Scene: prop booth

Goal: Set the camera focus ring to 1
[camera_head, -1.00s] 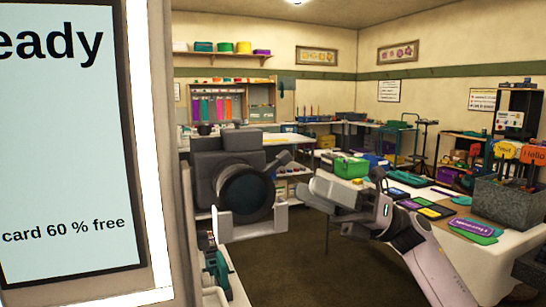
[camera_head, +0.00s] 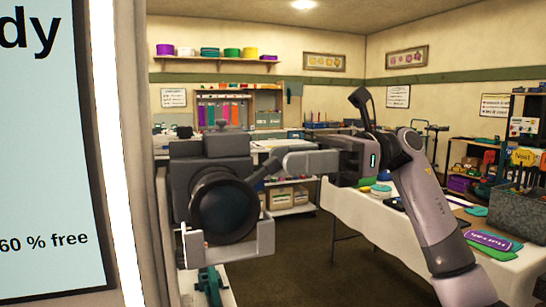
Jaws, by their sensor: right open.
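The dark grey camera (camera_head: 210,170) stands left of centre, its large round black lens facing me. The ribbed ring around the lens (camera_head: 222,208) is dark; no focus number can be read on it. My right gripper (camera_head: 266,166) comes in from the right with its fingers pointing left. It is open, and its fingertips are by the upper right edge of the lens. I cannot tell whether they touch the ring. My left gripper is not in view.
A light grey bracket (camera_head: 262,240) sits around the lower part of the lens. A screen panel (camera_head: 45,170) fills the left side. A white-covered table (camera_head: 365,228) with props stands to the right. The dark floor between is clear.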

